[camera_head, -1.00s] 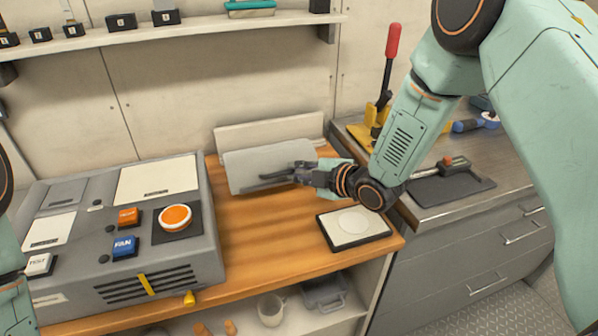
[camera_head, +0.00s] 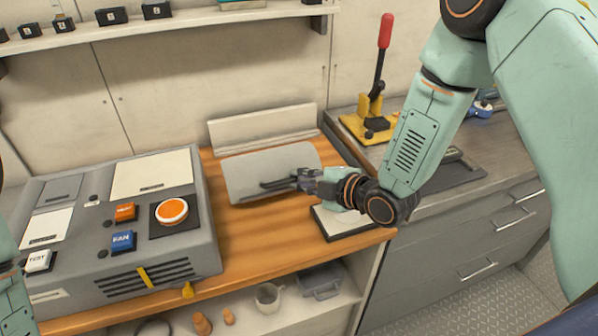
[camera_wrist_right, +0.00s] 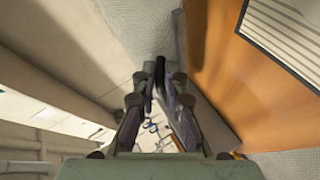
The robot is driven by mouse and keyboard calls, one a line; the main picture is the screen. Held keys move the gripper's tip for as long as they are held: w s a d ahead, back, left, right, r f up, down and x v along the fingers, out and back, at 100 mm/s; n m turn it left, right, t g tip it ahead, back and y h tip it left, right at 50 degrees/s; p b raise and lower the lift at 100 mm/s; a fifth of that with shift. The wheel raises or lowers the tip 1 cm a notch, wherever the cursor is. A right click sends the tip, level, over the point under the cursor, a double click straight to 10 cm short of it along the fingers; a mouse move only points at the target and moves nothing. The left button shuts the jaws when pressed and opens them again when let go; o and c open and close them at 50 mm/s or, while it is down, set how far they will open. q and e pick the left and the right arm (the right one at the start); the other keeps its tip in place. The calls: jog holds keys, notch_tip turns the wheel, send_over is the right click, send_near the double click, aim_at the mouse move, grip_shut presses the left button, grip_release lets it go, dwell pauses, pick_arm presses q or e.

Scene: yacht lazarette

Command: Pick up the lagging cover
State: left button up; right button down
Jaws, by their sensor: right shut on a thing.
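The lagging cover (camera_head: 250,166) is a grey curved shell in the head view, over the back of the wooden worktop. My right gripper (camera_head: 281,184) reaches in from the right, its dark fingers at the cover's front face and shut on it. In the right wrist view the gripper (camera_wrist_right: 158,92) shows its dark fingers close together, with the grey speckled cover (camera_wrist_right: 138,25) beyond them. Whether the cover's underside touches the wood cannot be told. Only part of my left arm shows at the left edge; its gripper is out of view.
A grey control panel (camera_head: 70,262) stands left of the cover. A white block (camera_head: 262,127) lies behind it. A dark-edged pad (camera_head: 325,226) lies at front right, partly under my wrist. A red-handled lever press (camera_head: 376,110) stands on the metal counter. Bare wood (camera_head: 255,235) lies in front.

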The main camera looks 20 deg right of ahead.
jog(key=s+p, duration=0.2)
jog(key=s, duration=0.5)
jog(key=shift+s+d, duration=0.1)
jog(key=shift+d, duration=0.05)
dwell(0.4)
dwell(0.5)
